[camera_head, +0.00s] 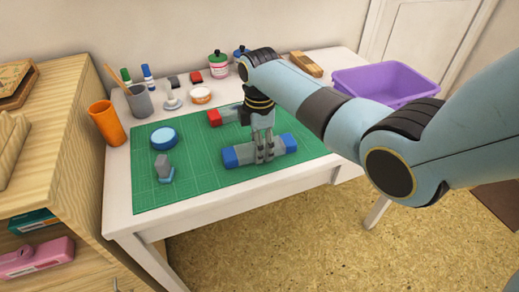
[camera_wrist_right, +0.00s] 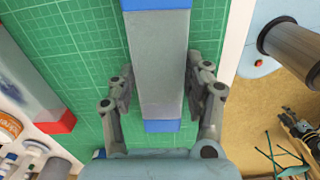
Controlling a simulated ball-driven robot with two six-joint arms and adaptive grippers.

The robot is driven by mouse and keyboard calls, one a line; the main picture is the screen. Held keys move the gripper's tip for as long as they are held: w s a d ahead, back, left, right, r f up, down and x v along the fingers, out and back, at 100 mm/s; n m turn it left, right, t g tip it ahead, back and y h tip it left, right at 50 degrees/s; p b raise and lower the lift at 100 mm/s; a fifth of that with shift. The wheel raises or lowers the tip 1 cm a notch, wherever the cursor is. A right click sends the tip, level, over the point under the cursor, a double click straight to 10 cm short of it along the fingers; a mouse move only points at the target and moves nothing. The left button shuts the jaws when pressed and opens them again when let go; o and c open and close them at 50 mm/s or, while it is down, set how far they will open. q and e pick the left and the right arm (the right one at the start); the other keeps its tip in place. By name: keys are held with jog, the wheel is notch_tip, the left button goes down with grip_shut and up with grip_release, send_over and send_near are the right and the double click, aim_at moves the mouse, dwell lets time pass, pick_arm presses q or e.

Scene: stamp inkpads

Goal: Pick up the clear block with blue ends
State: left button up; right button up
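The clear block with blue ends (camera_head: 243,153) lies flat on the green cutting mat near its front edge, with a grey, see-through-looking middle. In the right wrist view the block (camera_wrist_right: 162,65) runs lengthwise between the fingers, one blue end at the top and the other near the palm. My right gripper (camera_head: 265,151) points down over the block. In the wrist view its fingers (camera_wrist_right: 160,95) stand on either side of the block, very close to its sides; a narrow gap seems to show at the left finger. My left gripper is not in view.
A red-ended block (camera_head: 214,118) lies behind on the mat (camera_head: 205,165). A blue round inkpad (camera_head: 164,138) and a grey stamp (camera_head: 164,167) sit at left. Cups, markers and jars line the back. A purple bin (camera_head: 385,82) stands at right. The mat's front left is clear.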

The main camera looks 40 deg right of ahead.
jog(key=c, duration=0.9)
